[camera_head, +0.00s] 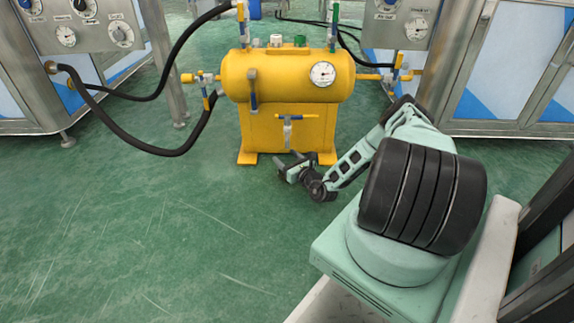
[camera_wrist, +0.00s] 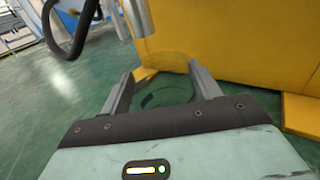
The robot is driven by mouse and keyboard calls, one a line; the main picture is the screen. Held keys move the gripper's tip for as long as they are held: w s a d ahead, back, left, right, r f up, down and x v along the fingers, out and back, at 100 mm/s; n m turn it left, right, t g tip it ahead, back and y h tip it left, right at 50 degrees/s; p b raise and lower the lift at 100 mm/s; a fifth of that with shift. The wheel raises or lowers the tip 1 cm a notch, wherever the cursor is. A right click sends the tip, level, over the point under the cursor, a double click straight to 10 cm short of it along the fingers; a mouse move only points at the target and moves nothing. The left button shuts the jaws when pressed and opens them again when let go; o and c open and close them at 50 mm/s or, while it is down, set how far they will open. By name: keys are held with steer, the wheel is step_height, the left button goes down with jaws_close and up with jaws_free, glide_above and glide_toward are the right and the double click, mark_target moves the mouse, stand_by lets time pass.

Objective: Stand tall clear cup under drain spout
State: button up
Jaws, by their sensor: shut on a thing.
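The tall clear cup (camera_wrist: 166,94) shows faintly in the wrist view as a see-through shape with a dark curved edge between my fingers. My gripper (camera_wrist: 160,72) is shut on it; the gripper also shows low in front of the yellow tank in the head view (camera_head: 293,167). The metal drain spout (camera_wrist: 138,18) points down just beyond the fingers in the wrist view. In the head view the drain spout (camera_head: 287,135) hangs below a blue-tipped valve handle, just above my gripper. I cannot tell whether the cup's base touches the floor.
The yellow tank (camera_head: 300,78) with a gauge stands on feet behind the spout; one foot (camera_wrist: 300,115) is close to the right of my gripper. A black hose (camera_head: 150,150) loops at left. Steel cabinets stand on both sides. Green floor in front is clear.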

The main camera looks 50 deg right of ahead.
steer(key=shift+f, duration=0.15)
steer(key=o, duration=0.9)
steer(key=shift+o, duration=0.2)
